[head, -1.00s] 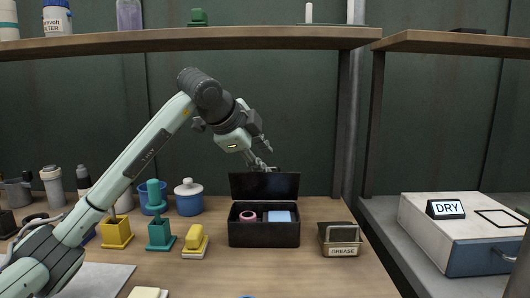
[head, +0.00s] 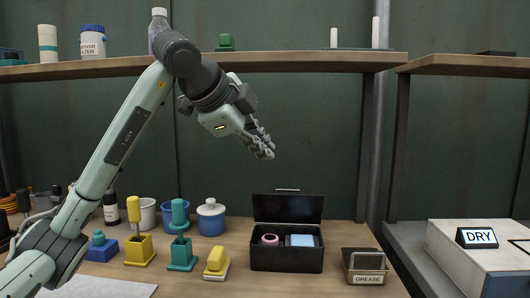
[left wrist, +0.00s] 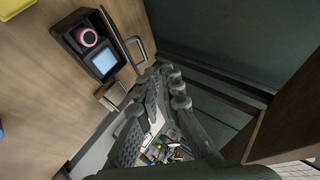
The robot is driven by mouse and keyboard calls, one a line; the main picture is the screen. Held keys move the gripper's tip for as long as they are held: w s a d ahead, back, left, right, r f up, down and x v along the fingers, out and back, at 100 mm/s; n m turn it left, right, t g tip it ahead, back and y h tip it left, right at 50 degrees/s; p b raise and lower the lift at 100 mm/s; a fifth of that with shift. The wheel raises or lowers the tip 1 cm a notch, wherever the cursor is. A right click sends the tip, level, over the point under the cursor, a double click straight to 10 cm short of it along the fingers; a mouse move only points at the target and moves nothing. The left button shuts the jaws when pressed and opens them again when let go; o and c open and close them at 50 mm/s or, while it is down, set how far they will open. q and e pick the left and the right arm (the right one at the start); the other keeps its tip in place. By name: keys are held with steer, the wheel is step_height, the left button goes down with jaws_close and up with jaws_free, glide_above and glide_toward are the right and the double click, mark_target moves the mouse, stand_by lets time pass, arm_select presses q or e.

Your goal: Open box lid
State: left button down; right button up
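The black box (head: 287,260) stands on the wooden table, with its lid (head: 288,208) raised upright at the back and a thin handle (head: 288,190) on the lid's top edge. Inside are a pink ring-shaped item (head: 270,240) and a light blue block (head: 302,240). The left wrist view also shows the box (left wrist: 75,48), the pink item (left wrist: 88,37) and the blue block (left wrist: 103,62). My left gripper (head: 262,146) is above the lid, apart from it and empty. Its fingers (left wrist: 163,125) look spread in the left wrist view. My right gripper is not in view.
A grease container (head: 365,266) stands right of the box. A yellow-and-white block (head: 217,263), a green stand (head: 182,253) and a blue lidded pot (head: 211,217) are to its left. A shelf (head: 300,63) runs overhead, behind my left arm.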

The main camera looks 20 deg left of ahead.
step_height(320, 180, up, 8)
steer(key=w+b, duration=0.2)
steer(key=b, duration=0.1)
arm_select(q)
steer(key=g+h+p, duration=0.2)
steer(key=h, duration=0.3)
glide_above(279, 201)
steer(key=shift+m, duration=0.4)
step_height(279, 201, down, 7)
steer(key=shift+f, duration=0.1)
steer(key=shift+w+a+f, duration=0.1)
steer(key=shift+w+f, duration=0.25)
steer(key=shift+f, duration=0.2)
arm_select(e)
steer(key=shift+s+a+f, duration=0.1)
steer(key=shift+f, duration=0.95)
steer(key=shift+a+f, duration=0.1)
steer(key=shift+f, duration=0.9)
